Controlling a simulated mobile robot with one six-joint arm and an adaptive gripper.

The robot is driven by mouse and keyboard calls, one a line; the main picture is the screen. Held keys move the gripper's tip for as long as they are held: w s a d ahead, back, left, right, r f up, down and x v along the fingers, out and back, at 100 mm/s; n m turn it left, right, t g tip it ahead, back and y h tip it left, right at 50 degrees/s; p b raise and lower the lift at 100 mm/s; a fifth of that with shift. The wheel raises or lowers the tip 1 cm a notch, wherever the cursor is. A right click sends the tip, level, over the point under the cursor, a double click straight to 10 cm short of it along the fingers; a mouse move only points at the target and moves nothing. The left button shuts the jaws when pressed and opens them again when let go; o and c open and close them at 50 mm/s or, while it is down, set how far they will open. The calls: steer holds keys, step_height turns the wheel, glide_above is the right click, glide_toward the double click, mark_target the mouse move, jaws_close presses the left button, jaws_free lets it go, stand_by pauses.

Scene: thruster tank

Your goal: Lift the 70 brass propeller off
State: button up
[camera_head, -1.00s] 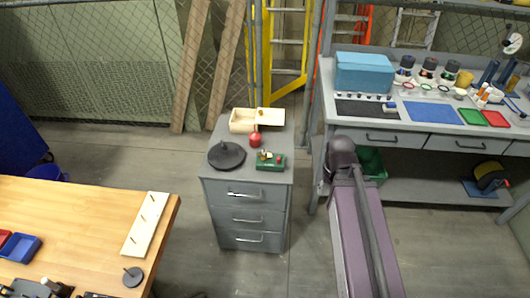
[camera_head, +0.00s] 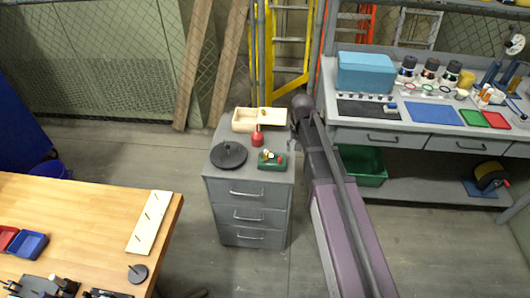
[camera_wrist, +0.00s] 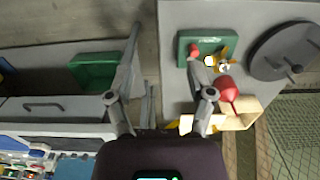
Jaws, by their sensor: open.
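A brass-coloured propeller (camera_wrist: 228,53) shows over a green base (camera_wrist: 205,40) in the wrist view, with a red knob (camera_wrist: 194,50) beside it. In the head view the green base (camera_head: 272,164) sits on the front right of the grey cabinet top, with small brass, white and red parts on it; the propeller's exact seat is too small to tell. My gripper (camera_wrist: 165,40) is open and empty, its fingers spread wide. The right finger's tip overlaps the red knob in the wrist view; I cannot tell the height between them.
The cabinet (camera_head: 247,190) also carries a dark round disc with a peg (camera_head: 228,155), a red bulb-shaped thing (camera_head: 257,139) and an open wooden box (camera_head: 245,121). A grey workbench (camera_head: 400,140) stands close on the right, with a green bin (camera_head: 362,165) under it.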

steer(key=r+p, duration=0.1)
steer(key=r, duration=0.1)
glide_above(266, 150)
steer(key=shift+w+d+f, duration=0.1)
steer(key=shift+w+d, duration=0.25)
steer(key=shift+w, duration=0.05)
steer(key=shift+f, duration=0.1)
step_height(266, 150, down, 8)
steer(key=b, duration=0.8)
steer(key=shift+f, duration=0.25)
steer(key=shift+f, duration=0.1)
steer(key=f+b, duration=0.3)
steer(key=b, duration=0.1)
steer(key=shift+s+a+f, duration=0.2)
steer(key=shift+s+a, duration=0.05)
steer(key=shift+a, duration=0.1)
steer(key=shift+f+b, duration=0.8)
jaws_close()
